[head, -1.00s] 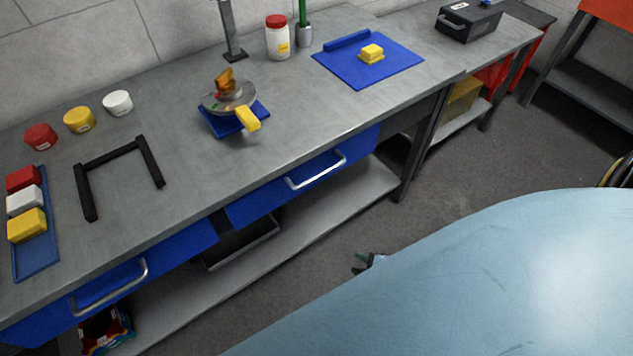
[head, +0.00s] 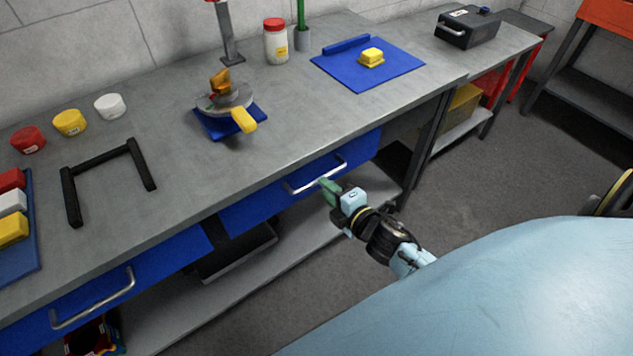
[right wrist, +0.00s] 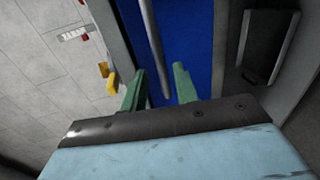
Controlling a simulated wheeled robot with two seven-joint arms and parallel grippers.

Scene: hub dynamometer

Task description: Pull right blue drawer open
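The right blue drawer (head: 255,208) sits under the workbench top and looks closed. Its silver bar handle (head: 312,178) runs along the front. My right gripper (head: 326,187) is at the right part of this handle, with green fingers pointing at the drawer. In the right wrist view the two green fingers (right wrist: 159,88) are apart, and the handle bar (right wrist: 152,42) shows between them in front of the blue drawer face (right wrist: 188,35). I cannot tell whether a finger touches the bar. My left gripper is not in view.
The left blue drawer (head: 165,275) has its own handle. A dark tray (head: 235,258) lies on the lower shelf (head: 185,300). A bench leg (head: 425,140) stands right of the drawer. The floor (head: 465,190) before the bench is clear. A yellow-handled device (head: 230,100) sits above on the bench.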

